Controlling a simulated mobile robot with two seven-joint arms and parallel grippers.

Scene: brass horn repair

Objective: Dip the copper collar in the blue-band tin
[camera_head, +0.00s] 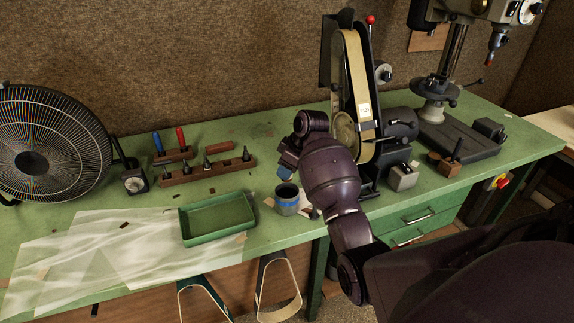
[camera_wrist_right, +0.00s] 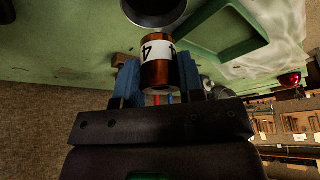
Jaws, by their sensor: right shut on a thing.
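The copper collar (camera_wrist_right: 157,74) shows in the right wrist view as a shiny copper-brown cylinder with a white label bearing a dark mark like a 4. My right gripper (camera_wrist_right: 160,85) is shut on it, with a blue finger on each side. In the head view the same gripper (camera_head: 286,171) is just above and behind the blue-band tin; the collar is hidden there. The blue-band tin (camera_head: 287,202) stands upright on the green bench with a dark open mouth. In the wrist view the tin (camera_wrist_right: 155,12) is cut off at the top, apart from the collar. My left gripper is out of view.
A green tray (camera_head: 217,232) sits left of the tin. Wooden holders (camera_head: 207,172) with small tools are behind it. A belt sander (camera_head: 355,90) stands close to my right arm. A fan (camera_head: 50,140) is at far left. Translucent sheets (camera_head: 130,255) cover the bench's front left.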

